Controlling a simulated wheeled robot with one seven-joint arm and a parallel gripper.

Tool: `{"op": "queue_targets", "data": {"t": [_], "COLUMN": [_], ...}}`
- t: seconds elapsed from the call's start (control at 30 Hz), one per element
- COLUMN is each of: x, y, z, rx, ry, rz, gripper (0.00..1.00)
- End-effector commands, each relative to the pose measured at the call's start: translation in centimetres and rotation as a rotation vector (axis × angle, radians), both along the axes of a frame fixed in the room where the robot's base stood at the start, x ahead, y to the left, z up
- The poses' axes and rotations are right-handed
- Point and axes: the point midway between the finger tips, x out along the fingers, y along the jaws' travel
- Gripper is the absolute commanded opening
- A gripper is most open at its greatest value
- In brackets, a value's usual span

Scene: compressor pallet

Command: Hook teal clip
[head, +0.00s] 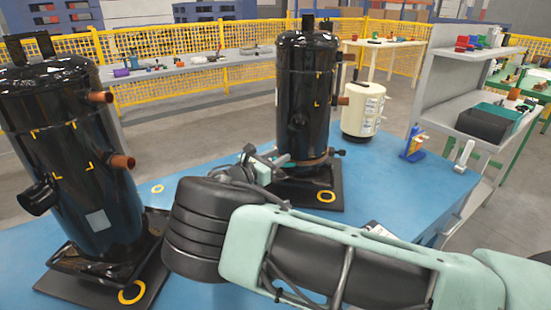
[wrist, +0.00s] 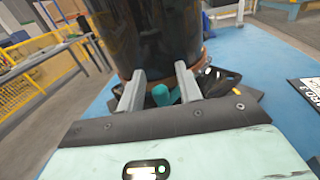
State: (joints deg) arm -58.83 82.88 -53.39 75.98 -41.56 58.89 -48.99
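The teal clip (wrist: 163,95) shows in the wrist view as a short teal piece between my two fingers, low at the foot of the black compressor. My gripper (wrist: 160,75) points at the compressor's base with its grey fingers apart. A small gap shows beside the clip on the left, and I see no firm grip on it. In the head view a teal piece (head: 282,160) shows at my gripper (head: 268,165), beside the middle compressor (head: 306,95). A brown band (head: 300,162) runs around that compressor's foot. Whether the clip touches the band is hidden.
Another black compressor (head: 72,150) stands on the left of the blue pallet top (head: 390,185). A cream tank (head: 362,110) stands behind on the right, with a small blue-based item (head: 413,145) near it. A grey shelf cart (head: 455,75) stands at the right edge.

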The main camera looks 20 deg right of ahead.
Motion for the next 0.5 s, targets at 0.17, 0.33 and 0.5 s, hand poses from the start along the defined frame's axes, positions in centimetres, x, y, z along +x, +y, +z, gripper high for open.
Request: {"op": "queue_targets", "data": {"t": [0.17,0.33,0.5], "x": [-0.4,-1.9,-3.9], "y": [1.0,3.8,7.3], "z": [-0.1,-0.1,-0.2], "rx": [0.002,0.004,0.004], "ry": [0.0,0.0,-0.001], "rz": [0.005,0.007,0.006], "gripper": [0.35,0.35,0.35]}}
